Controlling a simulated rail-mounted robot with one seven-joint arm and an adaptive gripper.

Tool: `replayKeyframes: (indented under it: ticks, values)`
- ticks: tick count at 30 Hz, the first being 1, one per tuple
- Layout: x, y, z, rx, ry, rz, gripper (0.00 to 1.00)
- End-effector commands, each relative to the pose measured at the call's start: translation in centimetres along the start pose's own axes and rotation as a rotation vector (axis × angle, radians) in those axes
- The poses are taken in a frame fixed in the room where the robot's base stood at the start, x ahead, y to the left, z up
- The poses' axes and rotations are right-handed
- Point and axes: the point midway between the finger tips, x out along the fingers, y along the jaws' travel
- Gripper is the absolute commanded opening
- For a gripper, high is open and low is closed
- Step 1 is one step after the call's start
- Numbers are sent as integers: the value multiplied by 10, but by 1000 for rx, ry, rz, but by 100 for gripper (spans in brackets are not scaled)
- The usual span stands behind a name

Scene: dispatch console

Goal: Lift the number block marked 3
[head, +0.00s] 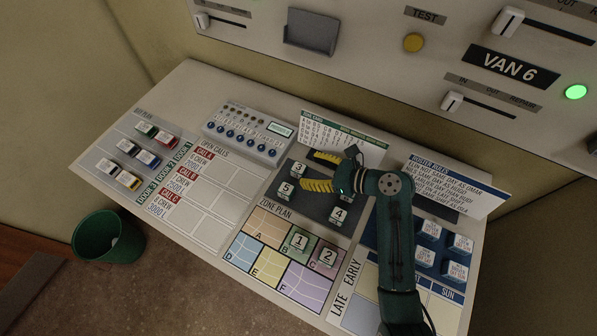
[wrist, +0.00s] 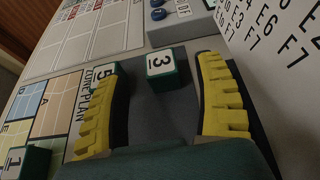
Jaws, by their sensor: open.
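The number block marked 3 (head: 298,170) is a dark green block with a white top, standing on a dark grey pad (head: 318,217) at the pad's far left. In the wrist view the block marked 3 (wrist: 166,68) stands ahead of and between my yellow fingers, touching neither. My gripper (head: 320,170) is open and empty, reaching in from the right. In the wrist view my gripper (wrist: 165,95) has the block marked 5 (wrist: 106,72) close against its left finger, partly hidden by it; I cannot tell if they touch.
Block 5 (head: 286,189) and block 4 (head: 338,215) share the pad. Blocks 1 (head: 299,241) and 2 (head: 327,258) stand on the zone plan (head: 262,265). A switch box (head: 247,133) lies to the left.

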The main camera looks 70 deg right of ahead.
Motion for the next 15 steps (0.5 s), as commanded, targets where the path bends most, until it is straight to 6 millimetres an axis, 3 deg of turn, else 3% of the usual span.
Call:
replayKeyframes:
  ticks: [10, 15]
  values:
    - [52, 1, -2, -2, 1, 2, 70]
    - [64, 0, 0, 0, 0, -1, 70]
